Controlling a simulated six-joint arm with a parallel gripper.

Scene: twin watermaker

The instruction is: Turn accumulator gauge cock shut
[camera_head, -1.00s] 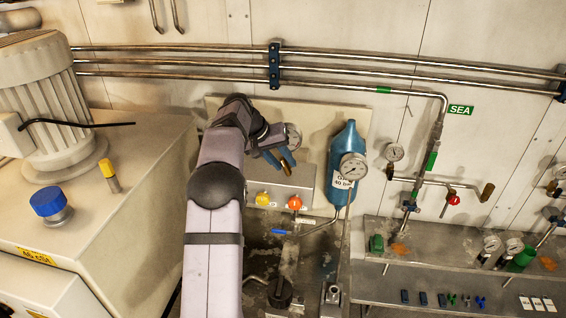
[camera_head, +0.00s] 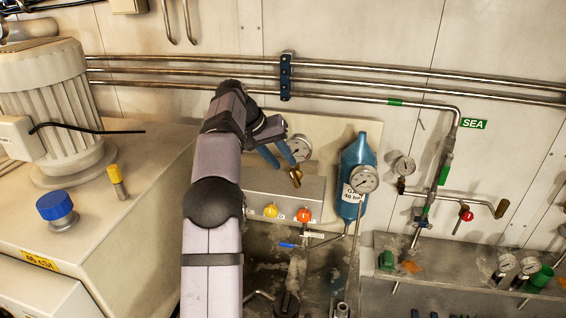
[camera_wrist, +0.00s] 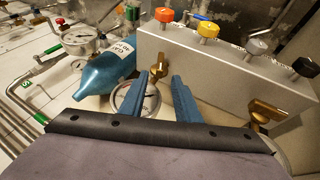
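My gripper (camera_head: 278,154) is open, with two blue fingers apart in front of the grey valve block (camera_head: 250,180). A brass cock (camera_head: 296,176) stands out from the block close to the fingertips. In the wrist view it shows between the open fingers (camera_wrist: 161,82), nearer the left one, as a brass piece (camera_wrist: 152,92); I cannot tell if they touch. A round white gauge (camera_head: 299,148) is behind it. The blue accumulator bottle (camera_head: 353,200) stands to the right with its own gauge (camera_head: 364,179). Which cock serves the accumulator gauge is not clear.
The block carries a yellow knob (camera_head: 270,210) and an orange-red knob (camera_head: 304,215). A blue lever (camera_head: 288,245) is below. A second brass fitting (camera_wrist: 268,112) juts out at right in the wrist view. Steel pipes (camera_head: 200,72) run above; a motor (camera_head: 50,100) stands left.

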